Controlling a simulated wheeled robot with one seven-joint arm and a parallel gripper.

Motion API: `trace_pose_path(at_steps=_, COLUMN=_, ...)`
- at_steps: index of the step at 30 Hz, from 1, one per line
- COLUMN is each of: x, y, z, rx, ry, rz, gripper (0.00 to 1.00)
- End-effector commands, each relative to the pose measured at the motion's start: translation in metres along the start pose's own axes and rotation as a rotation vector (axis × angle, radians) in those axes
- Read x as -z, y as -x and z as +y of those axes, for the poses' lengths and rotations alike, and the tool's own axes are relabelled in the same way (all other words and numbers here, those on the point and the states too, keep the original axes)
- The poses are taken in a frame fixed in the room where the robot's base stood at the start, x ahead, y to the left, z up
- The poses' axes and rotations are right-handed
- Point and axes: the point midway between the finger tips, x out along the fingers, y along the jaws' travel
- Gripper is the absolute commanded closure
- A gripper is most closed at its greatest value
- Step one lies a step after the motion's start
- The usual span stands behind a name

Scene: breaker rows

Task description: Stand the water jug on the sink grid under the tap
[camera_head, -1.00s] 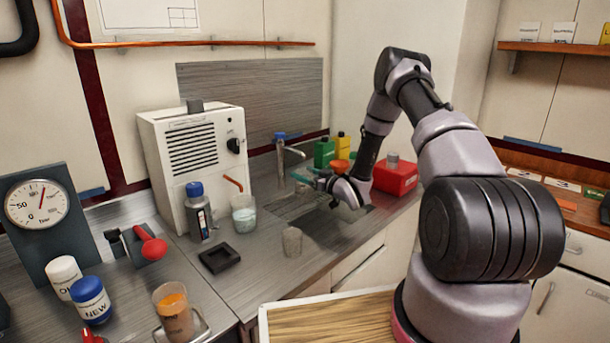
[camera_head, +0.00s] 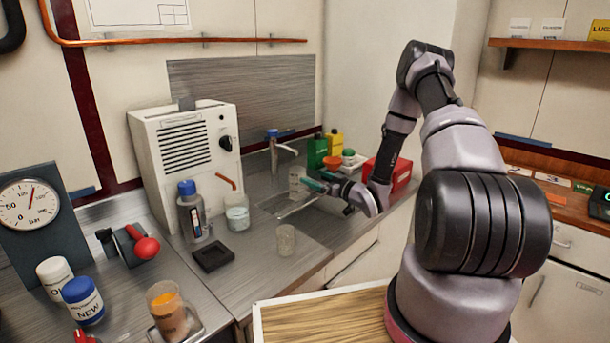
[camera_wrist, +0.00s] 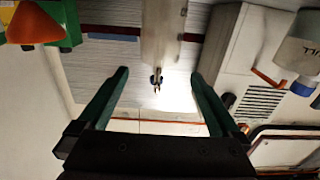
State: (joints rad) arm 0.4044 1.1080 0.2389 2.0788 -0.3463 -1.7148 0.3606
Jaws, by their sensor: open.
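A clear, pale vessel that looks like the water jug (camera_head: 297,180) stands upright at the sink, close to the tap (camera_head: 274,152). Whether its base is fully on the sink grid (camera_head: 287,208) is hard to tell. My gripper (camera_head: 312,185) is open just right of the jug, its green fingers pointing toward it.
A white heater (camera_head: 185,150) stands left of the sink, with a vessel of pale liquid (camera_head: 237,217) by its orange spout. A small clear glass (camera_head: 286,240) stands in front.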

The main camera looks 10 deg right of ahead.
Motion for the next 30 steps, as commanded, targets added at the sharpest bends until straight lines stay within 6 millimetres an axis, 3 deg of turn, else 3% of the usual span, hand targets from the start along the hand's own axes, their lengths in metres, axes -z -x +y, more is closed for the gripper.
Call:
trace_pose_path(at_steps=6, x=0.0, y=0.026, z=0.0, rx=0.0, ry=0.0, rz=0.0, gripper=0.0)
trace_pose_path(at_steps=10, x=0.009, y=0.027, z=0.005, rx=-0.01, ry=0.01, rz=-0.025, gripper=0.0)
trace_pose_path(at_steps=13, x=0.027, y=0.021, z=0.018, rx=-0.041, ry=0.03, rz=-0.091, gripper=0.0)
trace_pose_path(at_steps=17, x=0.067, y=0.015, z=0.039, rx=-0.123, ry=0.059, rz=-0.223, gripper=0.0)
trace_pose_path(at_steps=22, x=0.129, y=0.025, z=0.058, rx=-0.26, ry=0.067, rz=-0.383, gripper=0.0)
trace_pose_path(at_steps=26, x=0.178, y=0.045, z=0.059, rx=-0.37, ry=0.044, rz=-0.48, gripper=0.0)
trace_pose_path(at_steps=30, x=0.23, y=0.077, z=0.049, rx=-0.486, ry=-0.014, rz=-0.564, gripper=0.0)
